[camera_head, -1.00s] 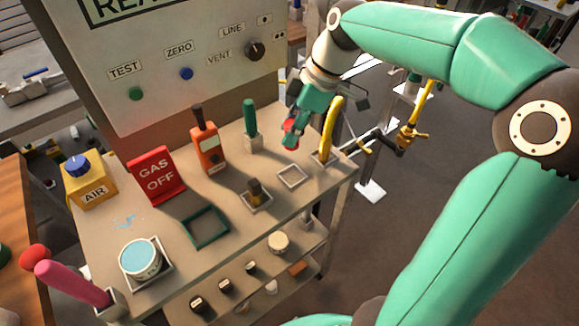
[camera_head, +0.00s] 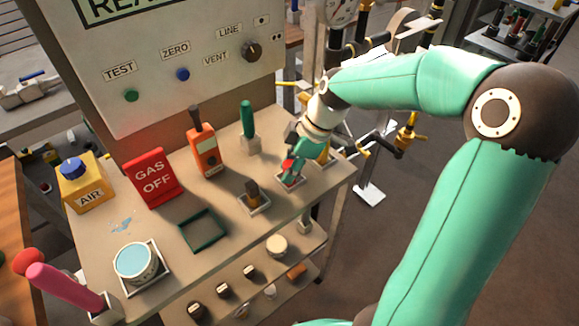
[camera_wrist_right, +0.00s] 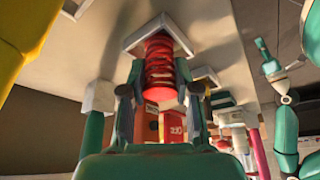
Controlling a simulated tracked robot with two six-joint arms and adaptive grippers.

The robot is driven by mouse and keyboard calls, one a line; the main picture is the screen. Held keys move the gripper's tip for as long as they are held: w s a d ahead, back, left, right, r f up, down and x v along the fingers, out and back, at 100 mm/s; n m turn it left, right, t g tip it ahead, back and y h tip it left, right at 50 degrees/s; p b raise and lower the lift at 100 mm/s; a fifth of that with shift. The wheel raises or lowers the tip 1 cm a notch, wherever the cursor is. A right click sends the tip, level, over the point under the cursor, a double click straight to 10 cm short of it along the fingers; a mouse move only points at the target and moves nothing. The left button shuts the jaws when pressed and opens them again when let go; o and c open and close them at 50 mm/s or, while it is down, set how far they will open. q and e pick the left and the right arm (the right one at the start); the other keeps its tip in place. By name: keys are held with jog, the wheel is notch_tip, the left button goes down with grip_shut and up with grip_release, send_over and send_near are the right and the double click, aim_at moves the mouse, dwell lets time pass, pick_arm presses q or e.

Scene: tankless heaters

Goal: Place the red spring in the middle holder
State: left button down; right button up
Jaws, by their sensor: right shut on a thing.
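The red spring (camera_wrist_right: 160,72) is between the two fingers of my right gripper (camera_wrist_right: 154,100), which is shut on it. In the head view my right gripper (camera_head: 291,166) is low over the right part of the bench top, and only a bit of red shows between its fingers. A pale square holder (camera_head: 290,180) is right under it. In the right wrist view the spring's far end is at this square holder (camera_wrist_right: 157,33), within its outline; whether it touches the bottom is hidden. What seems to be my left gripper (camera_wrist_right: 268,62) shows small at the right, its jaws unclear.
Close by stand a holder with a dark and yellow piece (camera_head: 254,196), a green-handled tool (camera_head: 248,125) and a yellow thing (camera_head: 326,153) partly behind my gripper. Further left are an orange meter (camera_head: 205,150), an empty green frame (camera_head: 203,230) and a red GAS OFF sign (camera_head: 152,177).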

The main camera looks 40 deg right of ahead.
jog(key=o, duration=1.1)
jog(key=shift+c, duration=0.2)
jog(key=shift+r, duration=0.1)
jog(key=v, duration=1.1)
jog(key=shift+d+r, duration=0.2)
jog(key=shift+r, duration=0.15)
jog(key=shift+s, duration=0.15)
